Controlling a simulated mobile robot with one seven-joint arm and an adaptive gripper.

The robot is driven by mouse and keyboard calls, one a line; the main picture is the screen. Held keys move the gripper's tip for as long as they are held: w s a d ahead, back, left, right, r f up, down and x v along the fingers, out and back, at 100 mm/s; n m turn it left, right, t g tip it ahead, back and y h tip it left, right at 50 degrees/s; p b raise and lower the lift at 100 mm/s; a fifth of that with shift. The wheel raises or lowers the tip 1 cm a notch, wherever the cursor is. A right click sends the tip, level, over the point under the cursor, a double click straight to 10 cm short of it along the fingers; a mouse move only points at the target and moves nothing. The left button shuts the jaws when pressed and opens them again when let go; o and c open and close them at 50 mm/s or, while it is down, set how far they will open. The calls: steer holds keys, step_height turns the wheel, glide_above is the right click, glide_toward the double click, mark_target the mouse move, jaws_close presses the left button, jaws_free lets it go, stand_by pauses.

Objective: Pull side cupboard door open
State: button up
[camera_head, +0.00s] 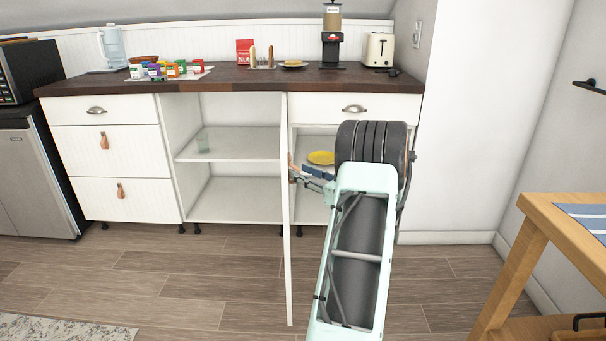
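The white cupboard door (287,240) stands swung out from the counter unit and shows almost edge-on, near the middle of the view. Behind it on the right, the right-hand compartment (313,203) is partly visible, with a yellow plate (321,157) on its shelf. My gripper (296,174) is at the door's right side, around its upper middle, beside a small brown-orange piece that may be the handle. The fingers are small and partly overlapped by the door edge, so I cannot tell whether they grip it. My arm covers much of the right compartment.
Drawers (110,151) are at left, and another drawer (354,108) is above the right compartment. A wooden table (535,215) stands at right. The floor (180,270) left of the door is clear.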

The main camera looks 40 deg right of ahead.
steer(key=s, duration=1.1)
steer(key=shift+s+d, duration=0.25)
steer(key=shift+s, duration=0.15)
